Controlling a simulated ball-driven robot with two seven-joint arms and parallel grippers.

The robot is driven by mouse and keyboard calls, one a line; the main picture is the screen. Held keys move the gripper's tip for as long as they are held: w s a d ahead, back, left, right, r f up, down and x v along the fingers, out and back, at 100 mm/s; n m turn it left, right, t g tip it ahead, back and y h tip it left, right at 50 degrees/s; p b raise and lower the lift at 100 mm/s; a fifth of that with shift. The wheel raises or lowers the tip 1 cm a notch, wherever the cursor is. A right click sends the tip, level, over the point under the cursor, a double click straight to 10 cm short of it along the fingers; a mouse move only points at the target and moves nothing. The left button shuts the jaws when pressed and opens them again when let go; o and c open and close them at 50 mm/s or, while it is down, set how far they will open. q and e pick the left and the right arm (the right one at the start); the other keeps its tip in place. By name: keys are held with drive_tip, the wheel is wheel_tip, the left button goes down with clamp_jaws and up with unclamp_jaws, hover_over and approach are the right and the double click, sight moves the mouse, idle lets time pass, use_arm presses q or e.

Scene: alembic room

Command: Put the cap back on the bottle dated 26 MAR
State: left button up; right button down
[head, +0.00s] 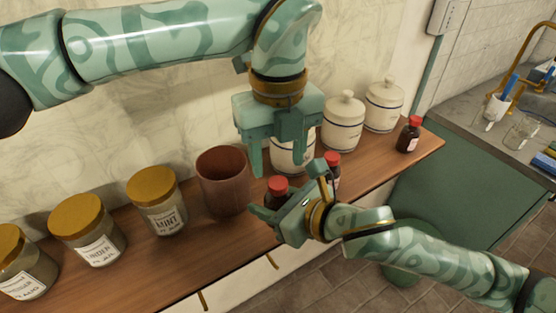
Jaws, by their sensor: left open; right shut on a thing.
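Three small dark bottles with red caps are in the head view. One bottle (278,186) is at the fingers of my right gripper (284,200), which is shut on it and hides its lower part. A second bottle (332,162) stands just behind that gripper, partly covered. A third bottle (409,136) stands free near the counter's right end. I cannot read any date on their labels, and I see no loose cap. My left gripper (281,164) is open, pointing down just above the held bottle, with nothing visible between its fingers.
Yellow-lidded labelled jars (158,202) and a brown cup (222,183) line the wooden counter (150,268) at left. White lidded canisters (342,122) stand behind the grippers. A sink area with a glass beaker (521,133) is at far right. The counter's front strip is clear.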

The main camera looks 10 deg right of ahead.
sight(278, 182)
use_arm(q)
drive_tip(key=shift+c, duration=0.3)
wheel_tip(278, 182, up, 4)
drive_tip(key=shift+f+n, duration=0.2)
drive_tip(key=shift+n, duration=0.9)
drive_tip(key=shift+f, duration=0.15)
drive_tip(key=shift+f, duration=3.95)
